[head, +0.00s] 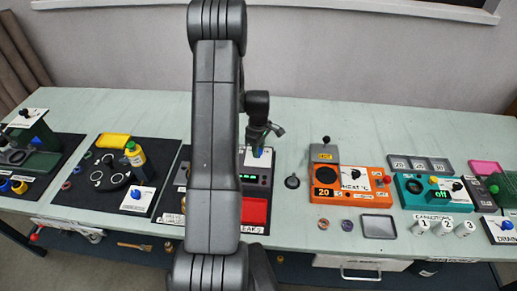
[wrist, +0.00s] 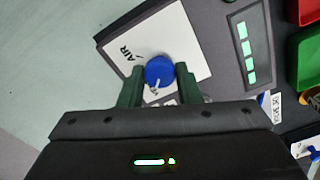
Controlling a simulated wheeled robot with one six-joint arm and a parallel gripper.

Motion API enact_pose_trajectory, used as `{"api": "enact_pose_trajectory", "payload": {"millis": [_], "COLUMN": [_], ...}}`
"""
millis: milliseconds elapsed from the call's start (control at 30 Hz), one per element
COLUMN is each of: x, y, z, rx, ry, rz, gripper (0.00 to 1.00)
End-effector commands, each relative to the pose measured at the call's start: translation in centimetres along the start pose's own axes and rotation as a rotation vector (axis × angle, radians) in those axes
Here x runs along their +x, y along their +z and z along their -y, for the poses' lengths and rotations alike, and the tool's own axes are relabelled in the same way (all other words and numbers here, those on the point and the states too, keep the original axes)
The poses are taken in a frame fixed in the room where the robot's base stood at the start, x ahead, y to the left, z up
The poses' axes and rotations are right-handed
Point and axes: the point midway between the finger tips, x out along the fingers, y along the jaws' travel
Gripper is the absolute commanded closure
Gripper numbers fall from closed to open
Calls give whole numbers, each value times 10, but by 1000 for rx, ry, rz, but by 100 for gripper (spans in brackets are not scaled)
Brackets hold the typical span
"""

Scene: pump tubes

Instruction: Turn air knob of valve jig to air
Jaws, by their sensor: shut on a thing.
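The blue air knob (wrist: 159,70) sits on a white plate (wrist: 187,42) marked AIR on the valve jig. My gripper (wrist: 160,73) has its two green fingers on either side of the knob and is shut on it. A white mark on the knob points toward the bottom of the wrist view, away from the AIR lettering (wrist: 129,51). Other lettering on the plate is partly hidden by the fingers. In the head view my gripper (head: 261,143) is over the back of the dark valve jig (head: 259,190), and my arm covers its left part.
A lit green display (wrist: 247,54) is right of the plate, with a red tray (wrist: 308,65) and a green tray (wrist: 307,15) beyond. In the head view an orange heater box (head: 350,187) stands to the right. A black mat with a yellow-topped bottle (head: 135,155) lies left.

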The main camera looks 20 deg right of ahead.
Motion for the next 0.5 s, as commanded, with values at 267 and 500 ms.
{"api": "enact_pose_trajectory", "payload": {"millis": [267,500], "x": [3,4], "y": [0,0], "z": [0,-1], "rx": [154,373], "ry": [2,2], "rz": [-1,-1], "gripper": [92,92]}}
